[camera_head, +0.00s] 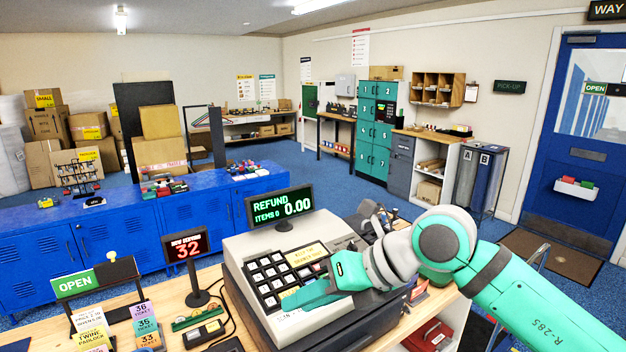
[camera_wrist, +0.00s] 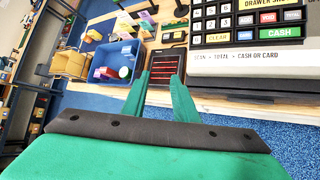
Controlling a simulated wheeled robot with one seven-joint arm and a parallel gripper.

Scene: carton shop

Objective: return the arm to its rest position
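My arm, teal and grey, reaches in from the lower right of the head view and bends over the cash register (camera_head: 262,245). My gripper (camera_head: 284,303) is in front of the register's keypad, low over its keys in the picture; I cannot tell if it touches them. In the wrist view my gripper (camera_wrist: 161,78) has two teal fingers with a clear gap and nothing between them. The register's keys (camera_wrist: 260,20) show at the upper right there. Its green display (camera_head: 281,208) reads refund 0.00, items 0.
The wooden counter (camera_head: 215,342) holds a red-number display (camera_head: 187,247), an open sign (camera_head: 75,284) and ticket cards (camera_head: 144,325). In the wrist view, a blue bin (camera_wrist: 97,76) and a dark panel with red lines (camera_wrist: 168,68) lie beyond the fingers. Blue lockers (camera_head: 185,232) stand behind.

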